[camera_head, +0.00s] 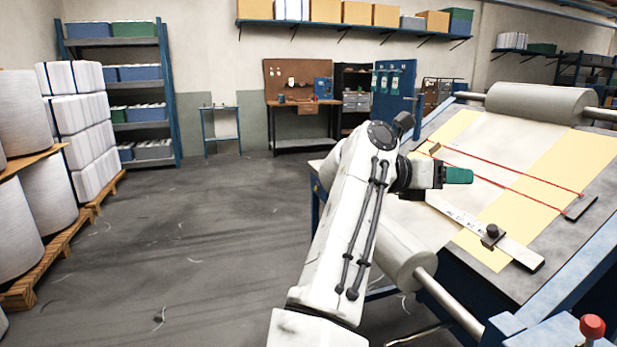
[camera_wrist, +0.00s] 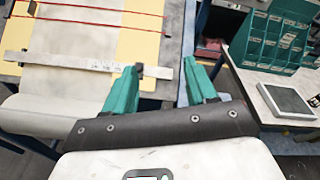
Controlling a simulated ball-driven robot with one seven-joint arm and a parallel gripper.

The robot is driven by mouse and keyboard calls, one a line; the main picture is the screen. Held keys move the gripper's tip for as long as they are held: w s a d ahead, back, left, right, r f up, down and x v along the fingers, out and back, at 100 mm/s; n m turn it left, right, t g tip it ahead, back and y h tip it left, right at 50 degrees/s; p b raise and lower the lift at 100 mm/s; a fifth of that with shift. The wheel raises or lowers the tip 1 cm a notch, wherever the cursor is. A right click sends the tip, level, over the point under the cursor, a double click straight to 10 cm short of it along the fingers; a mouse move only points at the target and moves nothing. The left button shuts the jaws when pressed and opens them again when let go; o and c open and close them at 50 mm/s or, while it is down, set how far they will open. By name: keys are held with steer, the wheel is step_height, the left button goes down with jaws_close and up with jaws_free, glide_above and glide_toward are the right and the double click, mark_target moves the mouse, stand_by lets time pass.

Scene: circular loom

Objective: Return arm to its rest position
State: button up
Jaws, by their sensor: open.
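My white arm rises from the bottom of the head view and bends right, over the near edge of the sloped table. My gripper (camera_head: 458,175) has teal fingers and is above the left part of the table. In the wrist view, the two teal fingers of my gripper (camera_wrist: 165,85) stand apart with nothing between them. The sloped table (camera_head: 478,250) carries pale cloth, yellow strips and red cords (camera_head: 510,183). A metal ruler bar (camera_head: 500,236) with a dark knob lies across it, and it also shows in the wrist view (camera_wrist: 90,64).
A cloth roll (camera_head: 405,252) lies along the table's near side. A red knob (camera_head: 592,326) is at the bottom right. Pallets of white rolls (camera_head: 45,215) stand at the left. In the wrist view, a side table holds a green rack (camera_wrist: 275,38). The floor at centre left is open.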

steer(key=d+r+n+t+h, duration=0.3)
steer(key=d+n+t+h, duration=0.2)
steer(key=d+n, duration=0.1)
steer(key=s+a+f+n+t+y, duration=0.2)
steer(key=f+n+t+y, duration=0.1)
steer(key=f+n+y, duration=0.65)
steer(key=s+a+f+n+t+y, duration=0.25)
steer(key=f+n+y, duration=0.3)
steer(key=n, duration=0.75)
steer(key=s+a+f+n+t+y, duration=0.15)
steer(key=f+n+t+y, duration=0.25)
steer(key=f+n+y, duration=0.55)
steer(key=s+f+n+g+h, duration=0.2)
steer(key=s+f+n+g, duration=0.55)
steer(key=s+f, duration=0.65)
steer(key=s+d+f+g+h, duration=0.1)
steer(key=s+f+g, duration=0.4)
steer(key=s, duration=0.8)
steer(key=s+d+f+g+h, duration=0.1)
steer(key=s+f+g, duration=0.4)
steer(key=s, duration=0.8)
steer(key=shift+s+f+n+p, duration=0.3)
steer(key=shift+f+n, duration=0.05)
steer(key=shift+f, duration=0.2)
